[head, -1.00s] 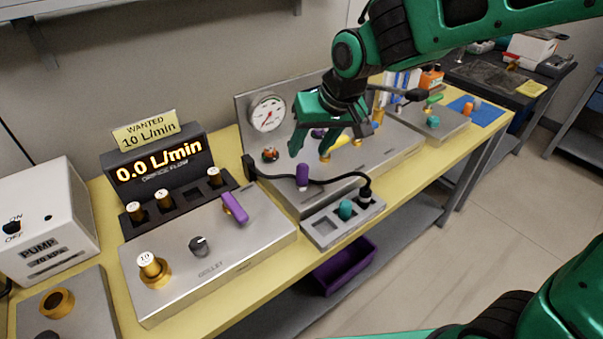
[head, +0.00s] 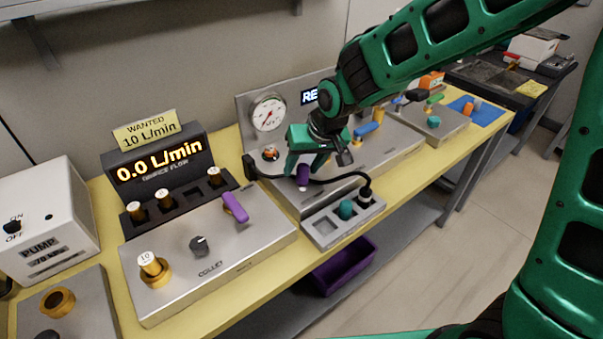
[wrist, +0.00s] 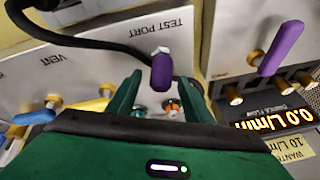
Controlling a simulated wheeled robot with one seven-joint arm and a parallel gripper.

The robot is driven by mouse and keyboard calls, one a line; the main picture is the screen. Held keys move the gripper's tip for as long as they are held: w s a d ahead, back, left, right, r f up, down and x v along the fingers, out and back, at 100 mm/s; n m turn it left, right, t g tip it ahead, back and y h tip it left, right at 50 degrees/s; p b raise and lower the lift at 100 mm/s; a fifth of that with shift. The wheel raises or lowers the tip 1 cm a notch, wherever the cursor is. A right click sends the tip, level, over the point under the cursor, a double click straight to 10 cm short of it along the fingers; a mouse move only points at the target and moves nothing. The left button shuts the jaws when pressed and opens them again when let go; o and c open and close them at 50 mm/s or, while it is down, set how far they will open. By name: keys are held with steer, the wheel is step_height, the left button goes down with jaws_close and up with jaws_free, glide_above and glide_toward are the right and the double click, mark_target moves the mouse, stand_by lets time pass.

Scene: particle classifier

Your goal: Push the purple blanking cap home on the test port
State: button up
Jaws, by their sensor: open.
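The purple blanking cap (head: 303,174) stands on the sloped metal panel, at the port by the printed words TEST PORT, which show in the wrist view. In the wrist view the cap (wrist: 161,73) has a pale metal fitting at one end. How far it is seated cannot be told. My gripper (head: 304,166) is over the cap with its fingers pointing down. In the wrist view its open fingers (wrist: 160,92) lie on either side of the cap, with gaps showing.
A black cable (head: 330,181) runs close by the cap to a plug in a grey tray (head: 322,233) holding a teal part (head: 346,209). A pressure gauge (head: 268,113) stands behind. A purple lever (head: 235,208) is on the left panel. Yellow handles (wrist: 88,105) lie beside my gripper.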

mark_target(302, 165)
steer(key=c, duration=1.2)
steer(key=shift+o, duration=0.2)
steer(key=shift+r, duration=0.2)
steer(key=shift+r, duration=0.3)
step_height(302, 165, up, 4)
steer(key=shift+s+a+f, duration=0.15)
jaws_close()
jaws_free()
steer(key=s+a+r, duration=0.6)
steer(key=s+a, duration=0.1)
steer(key=a, duration=0.1)
steer(key=shift+s+a+r, duration=0.15)
steer(key=shift+s+r, duration=0.05)
steer(key=shift+s, duration=0.1)
